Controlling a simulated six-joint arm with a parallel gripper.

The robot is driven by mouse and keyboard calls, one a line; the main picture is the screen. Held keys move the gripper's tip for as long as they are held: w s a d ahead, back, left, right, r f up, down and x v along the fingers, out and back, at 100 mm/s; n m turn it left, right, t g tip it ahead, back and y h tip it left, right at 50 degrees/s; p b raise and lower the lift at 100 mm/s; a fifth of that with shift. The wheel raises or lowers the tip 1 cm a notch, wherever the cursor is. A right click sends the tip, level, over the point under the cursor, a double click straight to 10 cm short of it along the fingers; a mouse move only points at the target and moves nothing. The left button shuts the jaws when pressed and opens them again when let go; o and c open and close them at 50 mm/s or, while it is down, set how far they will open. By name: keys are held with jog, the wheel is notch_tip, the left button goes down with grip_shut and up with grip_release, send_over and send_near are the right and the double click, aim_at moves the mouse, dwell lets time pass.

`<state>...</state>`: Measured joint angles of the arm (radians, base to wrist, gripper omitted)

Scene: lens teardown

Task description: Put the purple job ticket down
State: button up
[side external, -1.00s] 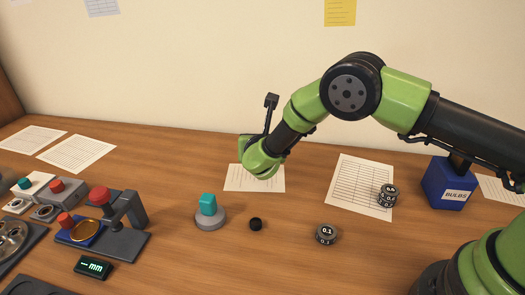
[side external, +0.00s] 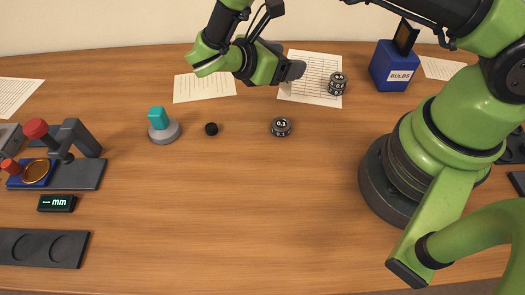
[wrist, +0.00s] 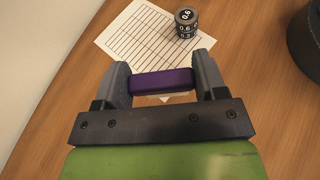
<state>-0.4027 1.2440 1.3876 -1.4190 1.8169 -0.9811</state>
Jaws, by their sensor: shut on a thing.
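The purple job ticket (wrist: 162,83) is a small purple block with a pale lower edge, held crosswise between the two grey fingers of my gripper (wrist: 163,85) in the wrist view. In the side view my gripper (side external: 292,70) shows as dark fingers in front of the gridded paper sheet (side external: 315,88) at the back of the table. The ticket cannot be made out there. In the wrist view the gridded sheet (wrist: 145,40) lies just beyond the ticket. The ticket's height above the table is unclear.
A stack of black numbered discs (side external: 338,83) stands on the sheet's right part, near my gripper; it also shows in the wrist view (wrist: 186,22). A blue BULBS box (side external: 396,68) stands further right. A teal block on a grey base (side external: 160,124) is left. The front middle is clear.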

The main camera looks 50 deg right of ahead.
jog(key=s+a+r+m+g+y, duration=0.1)
jog(key=s+a+m+g+y, duration=0.2)
jog(key=s+m+g+y, duration=0.3)
jog(key=s+a+m+g+y, duration=0.4)
jog(key=s+m+y, duration=0.1)
jog(key=s+m, duration=0.25)
jog(key=w+a+r+m+t+y, duration=0.1)
jog(key=a+r+m+t+y, duration=0.3)
jog(key=m+y, duration=0.35)
jog(key=w+a+r+m+t+y, duration=0.1)
jog(key=a+r+m+t+y, duration=0.1)
jog(key=a+m+t+y, duration=0.4)
jog(key=f, duration=0.3)
jog(key=f+m+g, duration=0.1)
jog(key=f, duration=0.2)
jog(key=f+g+y, duration=0.1)
jog(key=f, duration=0.3)
jog(key=shift+a+f+m, duration=0.1)
jog(key=shift+a+m, duration=0.3)
jog(key=shift+f, duration=0.15)
jog(key=o, duration=0.9)
